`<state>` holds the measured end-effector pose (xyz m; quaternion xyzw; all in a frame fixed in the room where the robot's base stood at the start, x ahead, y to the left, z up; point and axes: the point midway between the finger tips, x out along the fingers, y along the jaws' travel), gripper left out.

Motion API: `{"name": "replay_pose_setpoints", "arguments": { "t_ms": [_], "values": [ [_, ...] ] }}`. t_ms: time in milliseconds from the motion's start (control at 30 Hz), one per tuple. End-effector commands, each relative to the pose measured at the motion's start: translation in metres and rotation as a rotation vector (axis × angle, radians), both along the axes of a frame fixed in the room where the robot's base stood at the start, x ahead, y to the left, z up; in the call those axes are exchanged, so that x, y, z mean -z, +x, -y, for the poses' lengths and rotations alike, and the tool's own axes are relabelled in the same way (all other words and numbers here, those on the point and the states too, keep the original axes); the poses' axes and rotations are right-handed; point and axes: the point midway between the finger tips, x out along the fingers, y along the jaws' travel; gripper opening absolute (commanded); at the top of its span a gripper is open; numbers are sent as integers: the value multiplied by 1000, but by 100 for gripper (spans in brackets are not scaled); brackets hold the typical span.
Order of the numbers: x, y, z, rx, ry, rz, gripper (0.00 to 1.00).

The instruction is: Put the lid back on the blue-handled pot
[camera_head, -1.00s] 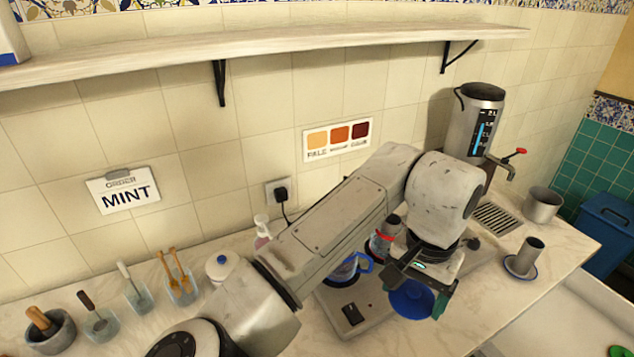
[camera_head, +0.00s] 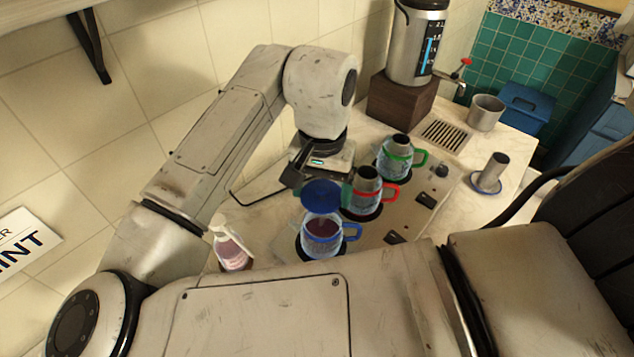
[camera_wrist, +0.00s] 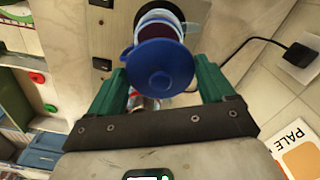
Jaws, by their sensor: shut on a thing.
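The blue lid (camera_head: 321,196) is held between the green fingers of my gripper (camera_wrist: 160,80). In the wrist view the lid (camera_wrist: 160,66) faces the camera and its knob shows. The blue-handled pot (camera_head: 322,246) is glass with reddish liquid, and its mouth is uncovered. It stands on the hot plate unit just below the lid in the head view. The lid appears above the mouth and apart from it; the exact gap is hard to judge. In the wrist view the lid covers much of the pot (camera_wrist: 158,17).
A red-handled pot (camera_head: 367,192) stands close to the right, with a green-handled pot (camera_head: 395,160) beyond it. A pump bottle (camera_head: 230,246) stands to the left. The samovar (camera_head: 415,45), a metal cup (camera_head: 486,113) and a cup on a saucer (camera_head: 486,185) are farther right.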

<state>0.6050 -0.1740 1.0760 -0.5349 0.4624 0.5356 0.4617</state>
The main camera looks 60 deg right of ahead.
Motion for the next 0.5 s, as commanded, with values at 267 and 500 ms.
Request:
{"name": "replay_pose_setpoints", "arguments": {
  "t_ms": [267,500],
  "values": [
    [27,0,0,0,1,0,54],
    [46,0,0,-1,-1,-1,54]
  ]
}}
